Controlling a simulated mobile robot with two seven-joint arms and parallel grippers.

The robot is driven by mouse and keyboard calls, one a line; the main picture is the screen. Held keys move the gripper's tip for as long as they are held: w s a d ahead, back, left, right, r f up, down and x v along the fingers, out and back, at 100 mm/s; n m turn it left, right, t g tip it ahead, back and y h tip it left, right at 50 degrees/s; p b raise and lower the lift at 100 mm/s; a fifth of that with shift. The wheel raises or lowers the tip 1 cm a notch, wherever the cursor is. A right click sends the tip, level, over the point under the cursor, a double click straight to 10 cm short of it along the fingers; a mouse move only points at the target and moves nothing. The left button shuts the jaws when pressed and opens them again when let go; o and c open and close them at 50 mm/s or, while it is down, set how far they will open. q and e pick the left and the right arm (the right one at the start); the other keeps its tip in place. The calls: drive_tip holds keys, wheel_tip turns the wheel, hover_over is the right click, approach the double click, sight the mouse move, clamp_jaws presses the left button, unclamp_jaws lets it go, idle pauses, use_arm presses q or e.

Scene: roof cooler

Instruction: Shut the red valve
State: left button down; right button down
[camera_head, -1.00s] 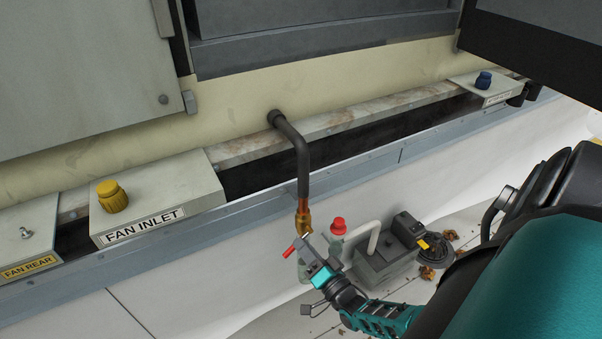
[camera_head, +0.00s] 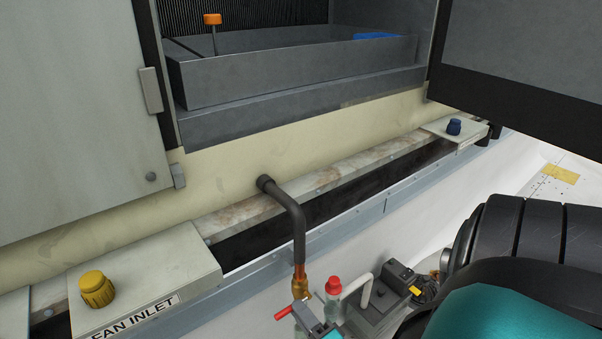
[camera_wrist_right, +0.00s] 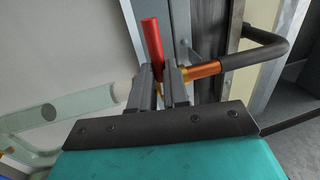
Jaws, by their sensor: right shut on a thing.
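The red valve lever (camera_head: 283,313) sticks out at the lower end of a brass fitting (camera_head: 300,284), below a bent dark pipe (camera_head: 297,225) from the cream wall. My right gripper (camera_head: 307,317) is at the valve, near the bottom edge of the head view. In the right wrist view, its grey fingers (camera_wrist_right: 162,88) are shut on the base of the red lever (camera_wrist_right: 152,40), whose free end stands out beyond them. The brass fitting (camera_wrist_right: 203,70) lies just right of the fingers. The valve body is mostly hidden behind the fingers. My left gripper is out of view.
A ledge (camera_head: 130,275) with a yellow knob (camera_head: 96,289) is at left. An open cabinet bay (camera_head: 290,70) and a dark door (camera_head: 520,60) are above.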

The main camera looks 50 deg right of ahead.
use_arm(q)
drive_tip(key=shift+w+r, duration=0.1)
use_arm(e)
drive_tip(key=shift+w+r, duration=0.15)
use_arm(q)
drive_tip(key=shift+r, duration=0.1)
use_arm(e)
drive_tip(key=c, duration=1.1)
unclamp_jaws()
